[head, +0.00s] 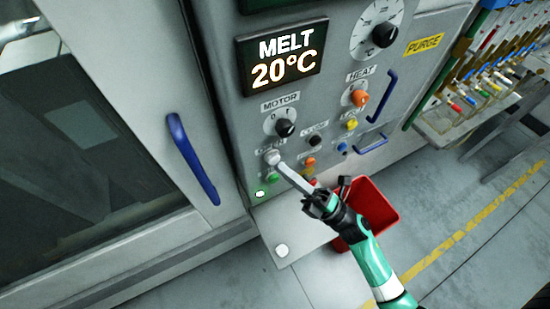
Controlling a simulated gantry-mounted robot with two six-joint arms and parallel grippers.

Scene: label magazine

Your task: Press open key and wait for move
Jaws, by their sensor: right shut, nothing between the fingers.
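A pale round key (272,157) sits on the grey control panel (232,95), below the MOTOR knob (286,128). Its small label is partly unreadable; it may be the open key. My right gripper (283,168) is shut and empty, its long grey fingers pointing up and left at this key. The fingertips are at the key's lower right edge; I cannot tell whether they touch it. A dark key (314,141) with a small label sits to the right. A green lit light (261,194) shows below. My left gripper is not in view.
A display (282,57) reads MELT 20°C. Orange and yellow knobs and blue handles (382,96) stick out at right. A large door with a blue handle (193,158) is at left. A red bin (377,203) stands behind my right arm.

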